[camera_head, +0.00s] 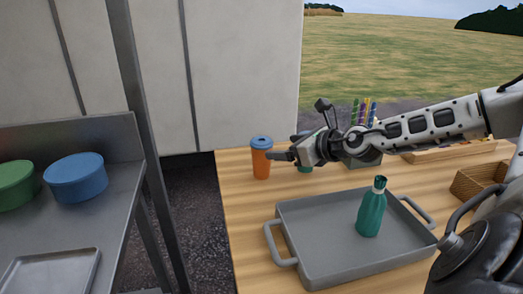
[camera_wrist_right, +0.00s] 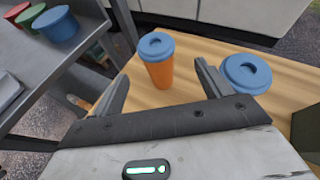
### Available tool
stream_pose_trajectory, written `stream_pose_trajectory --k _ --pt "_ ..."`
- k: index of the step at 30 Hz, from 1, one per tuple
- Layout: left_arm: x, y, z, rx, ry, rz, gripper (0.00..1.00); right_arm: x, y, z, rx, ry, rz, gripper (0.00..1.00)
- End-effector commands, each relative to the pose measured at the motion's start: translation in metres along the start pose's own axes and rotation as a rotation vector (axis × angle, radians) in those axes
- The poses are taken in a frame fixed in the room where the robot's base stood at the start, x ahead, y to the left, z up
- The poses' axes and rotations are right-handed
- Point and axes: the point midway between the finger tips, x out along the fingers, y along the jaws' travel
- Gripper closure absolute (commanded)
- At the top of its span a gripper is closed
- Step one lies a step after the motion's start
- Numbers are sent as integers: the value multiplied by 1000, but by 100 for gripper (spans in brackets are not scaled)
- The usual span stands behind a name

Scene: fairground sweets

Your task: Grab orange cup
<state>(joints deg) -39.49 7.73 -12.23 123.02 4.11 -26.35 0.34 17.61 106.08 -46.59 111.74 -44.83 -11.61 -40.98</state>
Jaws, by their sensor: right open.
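The orange cup (camera_head: 261,160) has a blue lid and stands upright near the far left edge of the wooden table (camera_head: 237,210). My right gripper (camera_head: 282,156) is just to its right in the head view. In the right wrist view the orange cup (camera_wrist_right: 158,66) shows between the two open fingers of my right gripper (camera_wrist_right: 160,85), a little beyond their tips. The fingers hold nothing. My left gripper is not in view.
Another blue-lidded cup (camera_wrist_right: 246,75) stands close by my right gripper's right finger. A grey tray (camera_head: 300,228) with a teal bottle (camera_head: 371,208) sits nearer. A metal bench with a blue tub (camera_head: 75,177) and a green tub (camera_head: 15,186) stands left, beyond a gap.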

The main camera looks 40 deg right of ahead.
Motion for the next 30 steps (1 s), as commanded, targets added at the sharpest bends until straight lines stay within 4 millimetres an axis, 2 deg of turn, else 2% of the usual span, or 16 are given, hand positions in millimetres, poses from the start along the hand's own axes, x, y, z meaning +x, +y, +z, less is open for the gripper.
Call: stream_pose_trajectory --k 4,9,18,23,28,30 --pt "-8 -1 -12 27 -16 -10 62 15 -2 4 12 3 -3 23" --pt "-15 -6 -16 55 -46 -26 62 28 -2 7 11 -2 -3 23" --pt "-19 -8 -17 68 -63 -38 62 41 -1 0 6 1 -4 23" --pt "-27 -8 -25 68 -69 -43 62 49 0 3 10 -2 -5 23" --pt "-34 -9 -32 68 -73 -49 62 71 6 0 8 -3 -3 23" --pt "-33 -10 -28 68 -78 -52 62 81 4 -2 7 -3 -5 23"
